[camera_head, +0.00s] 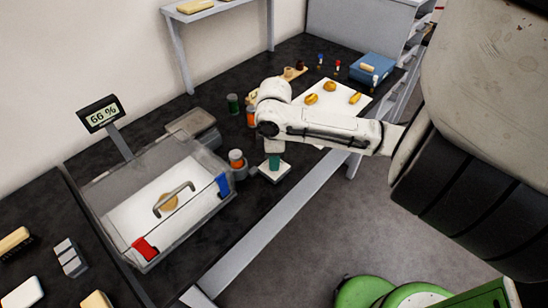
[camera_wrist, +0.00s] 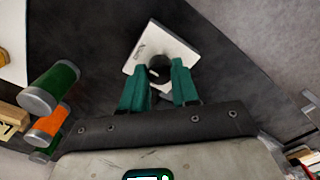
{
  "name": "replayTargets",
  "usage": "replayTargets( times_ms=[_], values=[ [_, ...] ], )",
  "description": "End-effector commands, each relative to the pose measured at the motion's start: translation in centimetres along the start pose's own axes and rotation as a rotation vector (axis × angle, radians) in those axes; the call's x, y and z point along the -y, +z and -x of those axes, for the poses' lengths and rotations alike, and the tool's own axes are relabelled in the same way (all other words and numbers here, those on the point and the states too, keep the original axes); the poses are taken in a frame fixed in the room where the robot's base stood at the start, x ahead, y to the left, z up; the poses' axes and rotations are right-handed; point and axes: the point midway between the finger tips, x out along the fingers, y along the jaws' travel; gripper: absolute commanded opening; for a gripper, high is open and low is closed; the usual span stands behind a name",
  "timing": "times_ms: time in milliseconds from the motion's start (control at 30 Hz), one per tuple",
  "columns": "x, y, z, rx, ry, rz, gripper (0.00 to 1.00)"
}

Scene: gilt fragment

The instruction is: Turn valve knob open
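The valve is a white square plate (camera_wrist: 176,48) with a dark round knob (camera_wrist: 158,69) at its middle, seen tilted in the wrist view. In the head view the plate (camera_head: 266,175) lies near the table's front edge, and its knob is hidden. My gripper (camera_wrist: 159,66) points down at the plate with its two teal fingers apart, one on each side of the knob in the picture. I cannot tell whether the fingertips touch the knob. In the head view my gripper (camera_head: 274,162) is right over the plate.
A clear glovebox-like case (camera_head: 140,235) with red and blue clips stands to the left. An orange-labelled jar (camera_head: 237,159) is close beside the plate, and a green jar (camera_head: 233,103) is behind. A white sheet (camera_head: 340,104) with yellow pieces and a blue box (camera_head: 372,68) lie farther right.

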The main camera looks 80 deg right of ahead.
Motion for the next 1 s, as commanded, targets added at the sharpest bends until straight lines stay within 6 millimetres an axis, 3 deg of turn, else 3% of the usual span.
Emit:
replayTargets(
  times_ms=[267,567,667,1000],
  values=[
    [0.0,0.0,0.0,-0.001,0.001,0.0,0.55],
    [0.0,0.0,0.4,-0.001,0.001,0.001,0.55],
    [-0.1,-0.1,1.4,-0.002,0.002,0.001,0.55],
    [-0.1,-0.1,7.8,-0.002,0.003,0.002,0.55]
  ],
)
